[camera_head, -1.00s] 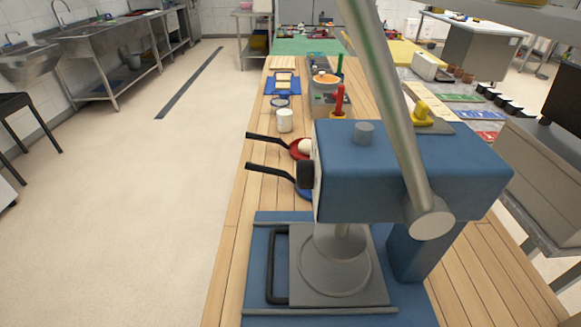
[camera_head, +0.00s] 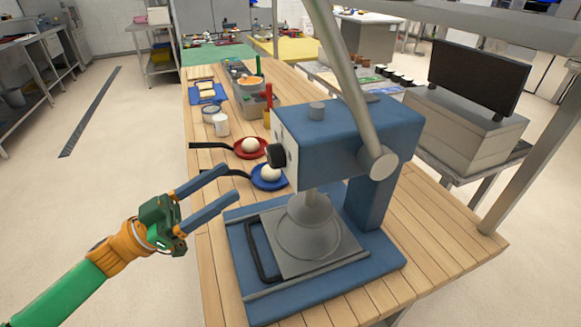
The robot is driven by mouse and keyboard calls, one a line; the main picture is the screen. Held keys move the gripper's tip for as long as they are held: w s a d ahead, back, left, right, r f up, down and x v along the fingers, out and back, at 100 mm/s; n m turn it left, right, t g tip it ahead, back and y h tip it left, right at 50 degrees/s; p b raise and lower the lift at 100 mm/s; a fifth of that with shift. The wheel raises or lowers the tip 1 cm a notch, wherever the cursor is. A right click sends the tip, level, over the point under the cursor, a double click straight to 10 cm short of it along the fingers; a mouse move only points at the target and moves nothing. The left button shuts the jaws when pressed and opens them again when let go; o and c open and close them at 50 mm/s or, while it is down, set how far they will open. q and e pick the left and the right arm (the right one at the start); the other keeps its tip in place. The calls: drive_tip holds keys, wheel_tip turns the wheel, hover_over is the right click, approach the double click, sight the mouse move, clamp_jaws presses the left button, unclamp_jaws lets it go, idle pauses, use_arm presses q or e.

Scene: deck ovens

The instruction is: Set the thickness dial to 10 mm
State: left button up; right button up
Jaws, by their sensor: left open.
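The blue press (camera_head: 350,125) stands on the wooden table, with a long grey lever rising from its right side. A black knob (camera_head: 277,156), which looks like the thickness dial, sticks out from the left face of the press head. Its markings are too small to read. My right gripper is not in view.
Red (camera_head: 249,149) and blue (camera_head: 268,177) pans with white balls lie beside the press, near my left fingers. A grey plate with a black handle (camera_head: 262,250) sits on the press base. Open floor lies to the left.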

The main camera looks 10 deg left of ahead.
sight(269, 160)
use_arm(q)
drive_tip(key=shift+m+g+h, duration=0.4)
drive_tip(key=shift+h, duration=0.1)
drive_tip(key=p+x, duration=0.1)
drive_tip(key=x, duration=0.3)
drive_tip(key=s+p+x, duration=0.1)
drive_tip(key=x, duration=0.2)
drive_tip(key=shift+d+r+p, duration=0.25)
drive_tip(key=shift+r+p, duration=0.1)
drive_tip(key=shift+r, duration=0.05)
drive_tip(key=shift+w+d, duration=0.3)
drive_tip(key=shift+d, duration=0.25)
drive_tip(key=shift+a, duration=0.1)
clamp_jaws()
drive_tip(key=shift+f, duration=0.1)
